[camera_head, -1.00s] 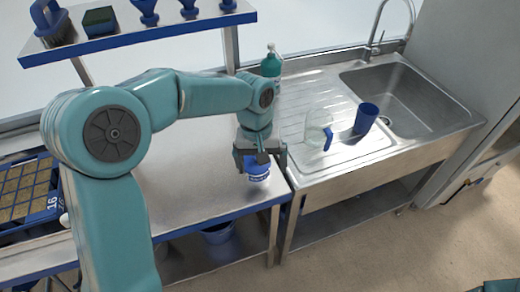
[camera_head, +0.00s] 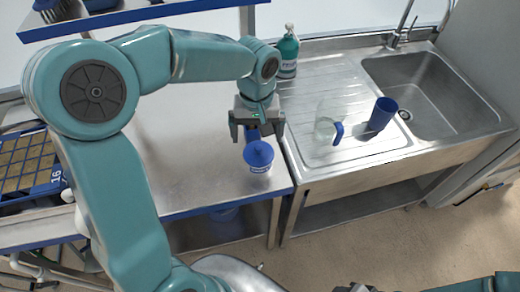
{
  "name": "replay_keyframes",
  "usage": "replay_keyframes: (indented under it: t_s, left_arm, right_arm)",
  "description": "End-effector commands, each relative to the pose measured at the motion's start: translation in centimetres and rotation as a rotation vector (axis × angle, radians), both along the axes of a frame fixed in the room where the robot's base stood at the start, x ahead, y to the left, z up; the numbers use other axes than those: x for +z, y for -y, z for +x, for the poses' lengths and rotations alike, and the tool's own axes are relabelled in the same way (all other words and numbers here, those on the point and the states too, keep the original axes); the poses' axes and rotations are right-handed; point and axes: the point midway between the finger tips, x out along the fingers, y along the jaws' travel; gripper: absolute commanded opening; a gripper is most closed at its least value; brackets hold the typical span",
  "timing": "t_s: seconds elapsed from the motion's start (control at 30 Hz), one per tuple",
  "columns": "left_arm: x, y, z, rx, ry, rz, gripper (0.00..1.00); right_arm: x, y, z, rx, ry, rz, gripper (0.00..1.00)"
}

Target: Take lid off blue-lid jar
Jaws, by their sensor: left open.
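The jar (camera_head: 261,169) stands upright on the steel bench near its front right corner. Its pale body shows below the round blue lid (camera_head: 259,154), which sits on top. My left gripper (camera_head: 257,137) is open, pointing down just behind and above the lid, with its fingers spread. A small blue shape shows between the fingers; I cannot tell what it is. My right gripper (camera_head: 357,287) is only partly in view at the bottom edge, away from the jar, and its jaws are unclear.
Right of the bench is a steel sink (camera_head: 438,85) with a drainboard holding a clear jug (camera_head: 324,130) and a blue cup (camera_head: 382,114). A green bottle (camera_head: 288,55) stands behind. A seed tray (camera_head: 28,168) is at left, and a blue-edged shelf (camera_head: 150,14) above.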

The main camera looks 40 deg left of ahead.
Motion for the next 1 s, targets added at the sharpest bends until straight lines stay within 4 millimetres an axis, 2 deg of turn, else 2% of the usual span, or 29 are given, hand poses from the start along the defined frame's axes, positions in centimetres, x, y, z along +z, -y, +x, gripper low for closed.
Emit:
replay_keyframes:
  t_s: [0.17, 0.47, 0.73, 0.77, 0.8, 0.87, 0.9, 1.0]
  left_arm:
    - [-1.3, 0.1, 0.1, 0.000, -0.003, -0.001, 1.00]
    - [-5.7, 0.4, 0.4, -0.001, -0.004, 0.000, 1.00]
    - [-6.2, 0.4, 0.6, -0.001, 0.001, -0.001, 1.00]
    - [-6.2, 0.4, 0.6, -0.001, 0.001, -0.001, 0.97]
    - [-6.2, 0.4, 0.5, -0.001, 0.001, -0.001, 0.84]
    - [-6.2, 0.4, 0.6, -0.001, 0.001, -0.001, 0.64]
    - [-6.2, 0.4, 0.6, -0.001, 0.001, -0.001, 0.57]
    - [-6.2, 0.4, 0.5, -0.001, 0.001, -0.001, 0.57]
  right_arm:
    - [0.2, 0.0, 0.0, 0.000, -0.001, 0.000, 0.43]
    - [1.1, 0.0, 0.0, 0.000, 0.000, 0.000, 0.43]
    - [1.1, 0.0, 0.0, 0.000, -0.001, 0.000, 0.43]
    - [1.1, 0.0, 0.0, 0.000, -0.001, 0.000, 0.43]
    - [1.1, 0.0, 0.0, 0.000, -0.001, 0.000, 0.43]
    - [1.1, 0.0, 0.0, 0.000, 0.000, 0.000, 0.43]
    - [1.1, 0.0, 0.0, 0.000, 0.000, 0.000, 0.43]
    - [1.1, 0.0, 0.0, 0.000, 0.000, 0.000, 0.43]
